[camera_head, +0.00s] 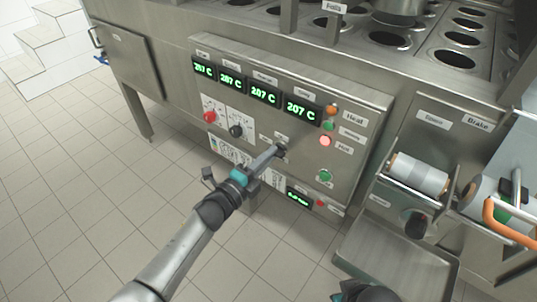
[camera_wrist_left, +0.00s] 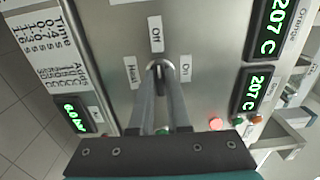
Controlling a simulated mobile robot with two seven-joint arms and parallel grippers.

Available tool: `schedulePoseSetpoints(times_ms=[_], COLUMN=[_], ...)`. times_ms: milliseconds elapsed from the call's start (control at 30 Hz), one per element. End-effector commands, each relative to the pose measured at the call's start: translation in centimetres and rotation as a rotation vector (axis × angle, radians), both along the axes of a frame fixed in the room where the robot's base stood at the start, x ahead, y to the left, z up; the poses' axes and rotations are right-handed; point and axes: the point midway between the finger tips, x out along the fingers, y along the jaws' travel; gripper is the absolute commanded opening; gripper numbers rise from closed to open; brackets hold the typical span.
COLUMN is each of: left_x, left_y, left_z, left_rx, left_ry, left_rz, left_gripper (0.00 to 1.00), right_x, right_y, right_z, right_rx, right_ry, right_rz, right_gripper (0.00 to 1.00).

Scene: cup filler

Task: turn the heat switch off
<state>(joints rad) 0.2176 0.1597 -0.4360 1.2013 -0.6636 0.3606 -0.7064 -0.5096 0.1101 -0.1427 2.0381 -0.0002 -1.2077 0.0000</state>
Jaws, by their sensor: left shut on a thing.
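The heat switch (camera_head: 282,150) is a small dark knob on the steel control panel (camera_head: 350,170), below the green displays. In the left wrist view, labels reading "Off" (camera_wrist_left: 155,34), "Heat" (camera_wrist_left: 132,72) and what looks like "On" (camera_wrist_left: 186,69) surround it. My left gripper (camera_head: 276,152) reaches the panel and is shut on the switch. In the left wrist view, the fingertips (camera_wrist_left: 160,74) cover most of the knob, so its exact setting is hard to tell. A dark and teal part of my right gripper (camera_head: 365,291) shows at the bottom edge; its fingers are not clear.
Several green displays (camera_head: 263,94) read 207 C or similar. A red knob (camera_head: 209,116), a black knob (camera_head: 236,131), a lit red lamp (camera_head: 325,141) and a green button (camera_head: 325,176) are nearby. A roller unit (camera_head: 419,174) and steel tray (camera_head: 395,262) stand right. The tiled floor is clear.

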Motion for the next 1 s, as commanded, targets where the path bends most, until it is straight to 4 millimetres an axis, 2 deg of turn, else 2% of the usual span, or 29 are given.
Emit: schedulePoseSetpoints(times_ms=[533,567,800,1000], left_x=[-0.05,-0.05,-0.03,-0.01], left_y=[0.00,0.00,0.00,-0.02], left_z=[-0.12,-0.12,-0.07,-0.03], left_rx=[-0.020,-0.020,-0.019,-0.019], left_ry=[0.017,0.017,0.015,0.014], left_rz=[0.000,0.000,0.000,0.000], left_gripper=[0.00,0.17,0.44,0.45], right_x=[-0.06,-0.06,-0.05,-0.05], right_y=[0.04,0.04,0.05,0.05], right_z=[-0.20,-0.20,-0.19,-0.20], right_rx=[0.000,0.000,0.000,0.000], right_ry=[0.003,0.003,0.003,0.003], right_rz=[0.000,0.000,0.000,0.000], right_gripper=[0.00,0.00,0.00,0.00])
